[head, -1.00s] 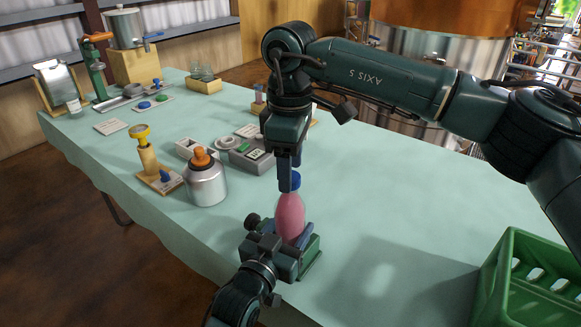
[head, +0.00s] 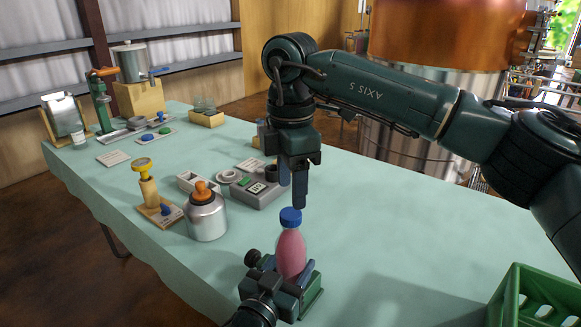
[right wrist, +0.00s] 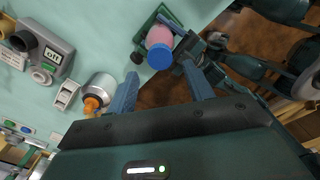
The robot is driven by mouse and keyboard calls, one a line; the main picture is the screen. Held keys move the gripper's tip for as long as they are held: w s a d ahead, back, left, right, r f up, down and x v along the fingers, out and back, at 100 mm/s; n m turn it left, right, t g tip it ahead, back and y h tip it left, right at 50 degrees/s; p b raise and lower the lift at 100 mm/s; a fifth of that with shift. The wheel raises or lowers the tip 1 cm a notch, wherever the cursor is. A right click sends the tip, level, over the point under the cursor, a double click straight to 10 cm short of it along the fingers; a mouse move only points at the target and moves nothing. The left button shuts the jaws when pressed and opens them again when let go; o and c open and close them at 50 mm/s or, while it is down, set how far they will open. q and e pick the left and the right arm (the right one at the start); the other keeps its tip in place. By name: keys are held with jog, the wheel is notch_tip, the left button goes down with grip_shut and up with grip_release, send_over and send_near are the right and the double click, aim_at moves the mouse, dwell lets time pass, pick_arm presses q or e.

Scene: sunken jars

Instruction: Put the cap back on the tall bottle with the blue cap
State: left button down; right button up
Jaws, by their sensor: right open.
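The tall bottle (head: 291,254), filled with pink, stands upright near the table's front edge. Its blue cap (head: 290,217) sits on the neck and looks straight; how tightly cannot be seen. My right gripper (head: 292,195) is open and empty just above the cap. In the right wrist view the cap (right wrist: 160,58) shows beyond the spread fingers, with the bottle (right wrist: 159,36) behind it. My left gripper (head: 282,283) is low at the bottle, its fingers on either side of the body, and appears shut on it. A green base (head: 312,300) shows beneath, partly hidden.
A silver bottle with an orange cap (head: 207,218) stands to the left. A green crate (head: 540,300) is at the front right. The table right of the bottle is clear.

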pick_arm(q)
jog(key=shift+f, duration=0.15)
pick_arm(e)
jog(key=n, duration=0.7)
jog(key=shift+r, duration=0.3)
jog(key=n, duration=0.4)
jog(key=shift+r, duration=0.1)
jog(key=n, duration=0.4)
jog(key=shift+r+n, duration=0.2)
jog(key=shift+n, duration=0.1)
jog(key=n, duration=0.4)
jog(key=shift+r, duration=0.15)
jog(key=n, duration=0.4)
jog(key=shift+r+n, duration=0.15)
jog(key=shift+n, duration=0.15)
jog(key=n, duration=0.4)
jog(key=shift+r+n, duration=0.15)
jog(key=shift+n, duration=0.15)
jog(key=n, duration=0.4)
jog(key=shift+r, duration=0.15)
jog(key=n, duration=0.5)
jog(key=shift+r, duration=0.15)
